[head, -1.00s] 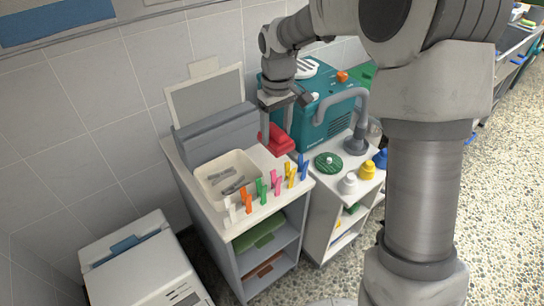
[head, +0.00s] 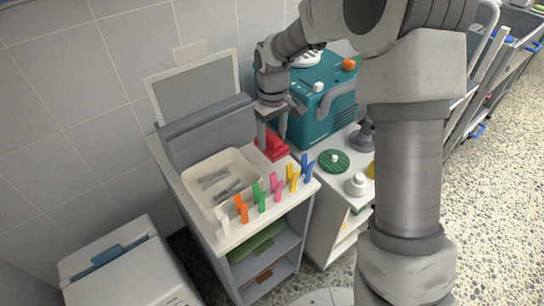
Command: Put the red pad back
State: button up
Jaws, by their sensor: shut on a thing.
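The red pad (head: 271,147) is at the back right corner of the grey cabinet's white top (head: 166,158), beside the teal machine. My gripper (head: 271,138) comes down over it from above, fingers pointing down, and is shut on it. The pad's underside and its contact with the top are too small to tell. Part of the pad is hidden behind the fingers.
A cream tray (head: 192,177) with grey tools lies left of the pad. Several coloured clips (head: 260,198) stand along the front edge. The teal machine (head: 306,120) is close on the right. A grey panel (head: 200,95) stands behind.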

aim_at(272, 152)
notch_tip(272, 152, down, 6)
jog(key=shift+r+b, duration=0.1)
jog(key=shift+b, duration=0.65)
jog(key=o, duration=1.3)
